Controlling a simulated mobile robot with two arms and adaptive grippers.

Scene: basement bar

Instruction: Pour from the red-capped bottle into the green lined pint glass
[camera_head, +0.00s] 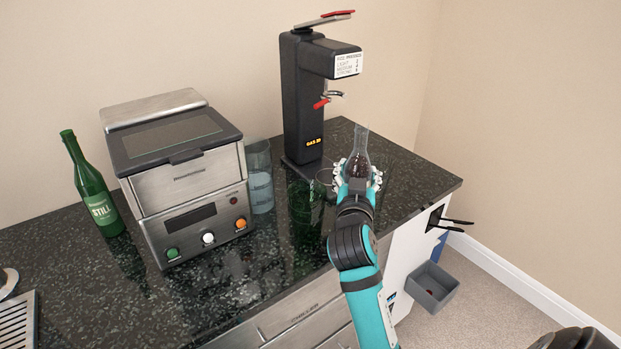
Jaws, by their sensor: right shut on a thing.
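My right gripper (357,177) is shut on a clear bottle with a narrow neck (360,146) and dark liquid low in it. The bottle is held nearly upright over the right part of the counter; I see no red cap on it. A dark green see-through shape (304,208), perhaps the green lined pint glass, shows just left of my gripper; its lines cannot be made out. A round clear rim (325,178) shows between them, partly hidden by the gripper.
A black dispenser (302,95) with a red lever stands behind the gripper. A clear glass (260,180) stands beside a steel machine (185,185). A green bottle (93,190) stands at the left. The front of the dark counter (230,285) is clear.

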